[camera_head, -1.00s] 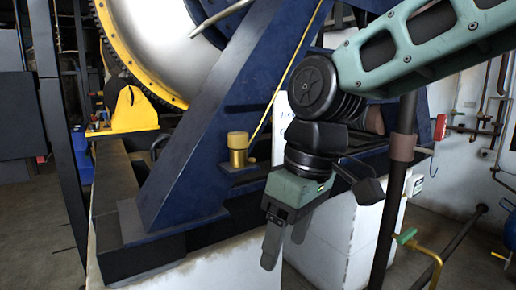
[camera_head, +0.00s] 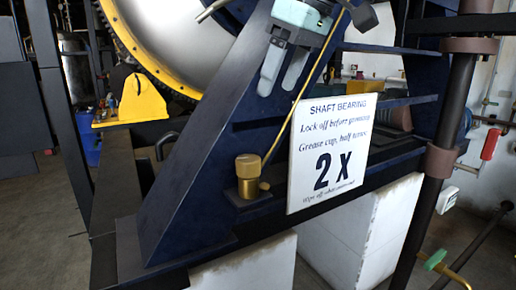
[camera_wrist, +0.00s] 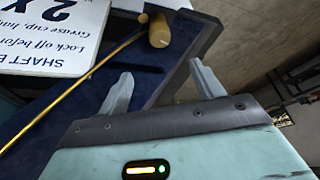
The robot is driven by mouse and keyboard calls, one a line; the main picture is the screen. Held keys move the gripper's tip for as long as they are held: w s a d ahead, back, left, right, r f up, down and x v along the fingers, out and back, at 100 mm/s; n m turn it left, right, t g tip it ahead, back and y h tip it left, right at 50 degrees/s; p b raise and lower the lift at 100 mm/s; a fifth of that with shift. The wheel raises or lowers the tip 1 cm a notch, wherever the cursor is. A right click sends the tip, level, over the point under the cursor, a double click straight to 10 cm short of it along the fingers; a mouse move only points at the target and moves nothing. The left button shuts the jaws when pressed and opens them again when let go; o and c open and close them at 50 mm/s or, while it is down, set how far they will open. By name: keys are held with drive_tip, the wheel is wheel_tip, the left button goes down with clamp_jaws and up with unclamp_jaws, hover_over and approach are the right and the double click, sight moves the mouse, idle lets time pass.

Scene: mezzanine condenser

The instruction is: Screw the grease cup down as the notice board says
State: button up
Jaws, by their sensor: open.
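The brass grease cup (camera_head: 248,172) stands upright on the dark blue bearing frame, with a thin brass pipe rising from beside it. The white notice board (camera_head: 330,150) stands just right of it. It reads "SHAFT BEARING", "Lock off before greasing", "Grease cup, half turns", "2 X", with a small last line about wiping off. My gripper (camera_head: 281,75) is above the cup, pointing down, its fingers apart and empty. In the wrist view the grease cup (camera_wrist: 159,32) lies beyond the open fingers (camera_wrist: 162,85), apart from them; the board (camera_wrist: 50,35) shows upside down at upper left.
The sloping blue frame leg (camera_head: 190,170) rises left of the cup. A yellow bracket (camera_head: 140,100) and a large yellow-rimmed wheel (camera_head: 130,45) are behind at left. A dark vertical post (camera_head: 455,110) and a red-handled item (camera_head: 489,144) are at right.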

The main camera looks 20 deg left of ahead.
sight(249, 158)
drive_tip(key=p+x, duration=0.4)
drive_tip(key=x, duration=1.1)
drive_tip(key=shift+a+f, duration=0.1)
drive_tip(key=shift+f, duration=0.25)
drive_tip(key=c, duration=1)
